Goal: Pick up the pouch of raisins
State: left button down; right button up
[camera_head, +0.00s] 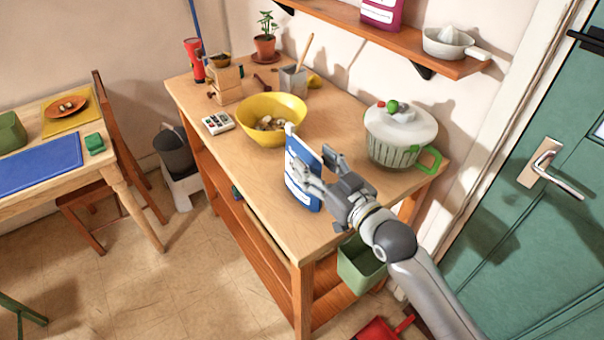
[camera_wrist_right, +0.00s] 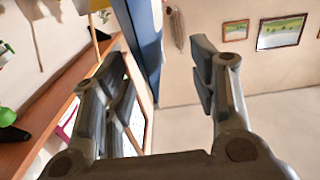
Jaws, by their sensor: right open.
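A blue pouch with a white label (camera_head: 302,172) stands upright near the front right edge of the wooden workbench; its print is too small to read, so I cannot tell if it holds raisins. My right gripper (camera_head: 316,170) is open at the pouch, its fingers to either side of it. I cannot tell whether they touch it. In the right wrist view a blue upright strip, likely the pouch (camera_wrist_right: 147,40), shows between the open fingers (camera_wrist_right: 162,75), closer to the left one. My left gripper is not in view.
On the workbench (camera_head: 240,180), a yellow bowl (camera_head: 270,118) stands left of the pouch and a lidded white-green salad spinner (camera_head: 400,140) stands right. A purple packet (camera_head: 381,12) and a white juicer (camera_head: 450,42) sit on the wall shelf. A green bin (camera_head: 360,266) is below the bench edge.

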aim_at(303, 151)
jog(key=shift+w+a, duration=0.25)
jog(key=shift+w, duration=0.05)
jog(key=shift+w+a+f, duration=0.1)
jog(key=shift+w, duration=0.15)
jog(key=x, duration=0.1)
jog(key=p+x, duration=0.1)
jog(key=x, duration=0.1)
jog(key=shift+w+f, duration=0.25)
jog(key=shift+w, duration=0.2)
jog(key=shift+w+a+f, duration=0.15)
jog(key=shift+w+a, duration=0.15)
jog(key=shift+w, duration=0.2)
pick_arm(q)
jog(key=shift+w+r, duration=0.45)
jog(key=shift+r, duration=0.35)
pick_arm(e)
jog(key=shift+c, duration=0.2)
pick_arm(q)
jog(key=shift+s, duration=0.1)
pick_arm(e)
grip_shut()
